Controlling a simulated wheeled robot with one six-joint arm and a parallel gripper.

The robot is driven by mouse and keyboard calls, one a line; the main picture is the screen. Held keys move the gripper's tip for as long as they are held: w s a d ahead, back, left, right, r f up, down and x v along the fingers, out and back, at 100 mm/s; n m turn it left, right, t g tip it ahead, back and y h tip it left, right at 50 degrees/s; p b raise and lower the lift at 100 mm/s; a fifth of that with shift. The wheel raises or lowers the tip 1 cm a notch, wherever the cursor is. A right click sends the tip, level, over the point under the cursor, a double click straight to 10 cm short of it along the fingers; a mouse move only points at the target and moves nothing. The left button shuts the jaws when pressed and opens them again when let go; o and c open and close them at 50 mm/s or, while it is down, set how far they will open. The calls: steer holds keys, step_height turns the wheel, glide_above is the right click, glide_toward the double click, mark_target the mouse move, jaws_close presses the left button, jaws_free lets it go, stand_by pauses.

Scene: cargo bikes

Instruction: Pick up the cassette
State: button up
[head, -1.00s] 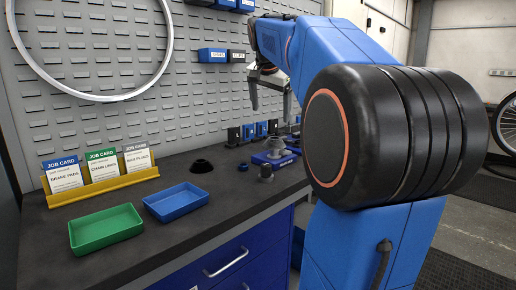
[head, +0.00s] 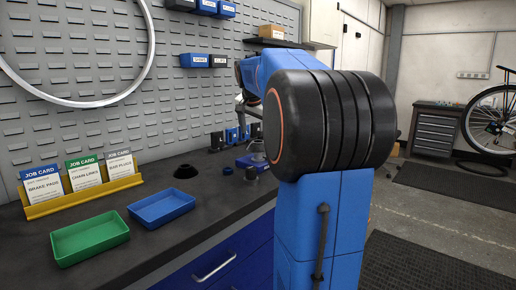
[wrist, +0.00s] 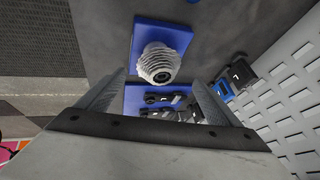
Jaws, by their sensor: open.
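The cassette (wrist: 160,64), a pale grey ribbed stack of sprockets with a dark round centre, stands on a blue base (wrist: 178,38) on the dark workbench. In the head view it is small and partly hidden by my arm (head: 257,147). My gripper (wrist: 158,82) is open in the wrist view, its two fingers spread either side of the picture's middle. The cassette lies just ahead of the fingertips, with nothing held between them. In the head view my gripper (head: 241,104) is mostly hidden behind my arm, above the bench.
A blue tray with dark parts (wrist: 132,98) lies beyond the fingers. Small blue and black bins (wrist: 225,90) stand by the pegboard (wrist: 298,95).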

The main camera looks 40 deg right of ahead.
mark_target(258, 145)
steer(key=shift+d+x, duration=0.2)
steer(key=shift+x, duration=2.65)
steer(key=shift+s+r, duration=0.1)
steer(key=shift+s, duration=0.1)
steer(key=c, duration=1.3)
